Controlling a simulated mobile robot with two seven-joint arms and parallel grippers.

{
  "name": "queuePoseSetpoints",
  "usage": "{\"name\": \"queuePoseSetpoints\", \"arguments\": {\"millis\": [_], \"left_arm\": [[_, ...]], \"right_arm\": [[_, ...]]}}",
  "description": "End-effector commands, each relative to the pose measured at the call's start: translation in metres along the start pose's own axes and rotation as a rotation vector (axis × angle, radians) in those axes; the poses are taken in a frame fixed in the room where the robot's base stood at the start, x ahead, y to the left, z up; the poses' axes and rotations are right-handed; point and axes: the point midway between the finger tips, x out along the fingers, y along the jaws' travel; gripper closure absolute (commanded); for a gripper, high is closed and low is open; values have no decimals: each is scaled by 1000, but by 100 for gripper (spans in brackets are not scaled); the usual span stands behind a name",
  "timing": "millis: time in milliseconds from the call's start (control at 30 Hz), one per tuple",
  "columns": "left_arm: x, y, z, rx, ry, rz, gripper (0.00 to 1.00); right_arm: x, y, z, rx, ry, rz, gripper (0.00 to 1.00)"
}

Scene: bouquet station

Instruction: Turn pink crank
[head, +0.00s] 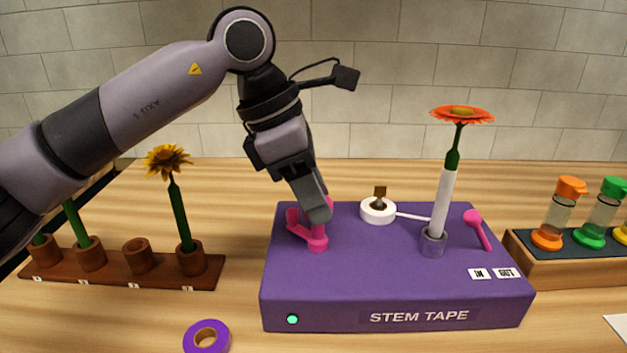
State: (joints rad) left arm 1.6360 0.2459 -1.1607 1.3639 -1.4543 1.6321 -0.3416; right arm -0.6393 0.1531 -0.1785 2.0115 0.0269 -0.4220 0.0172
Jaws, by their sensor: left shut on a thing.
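The pink crank (317,242) stands on the left part of the top of the purple stem tape machine (395,290). My left gripper (318,212) reaches down from above and is shut on the crank's upright handle; its fingers hide part of the handle. An orange flower (462,115) stands upright in the machine's grey socket (433,243), its stem wrapped in white. A white tape roll (378,210) lies behind it, with a strip running to the stem. A pink lever (478,229) leans at the right, near the IN and OUT labels. My right gripper does not show.
A brown rack (125,268) with cups and a yellow flower (168,160) stands at the left. A purple tape ring (206,337) lies in front. A wooden tray (570,270) with orange- and green-capped bottles stands at the right. A green light (292,319) shows on the machine's front.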

Motion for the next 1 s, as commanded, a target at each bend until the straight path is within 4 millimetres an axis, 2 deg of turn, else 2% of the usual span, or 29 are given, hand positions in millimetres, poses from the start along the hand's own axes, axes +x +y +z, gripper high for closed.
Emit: {"name": "queuePoseSetpoints", "arguments": {"millis": [200,500,1000], "left_arm": [[-4,1,2,168,0,-73,91],[-3,2,2,381,-1,-160,91],[-1,4,1,541,0,-223,91]], "right_arm": [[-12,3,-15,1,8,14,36],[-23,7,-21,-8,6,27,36],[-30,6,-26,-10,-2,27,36]]}}
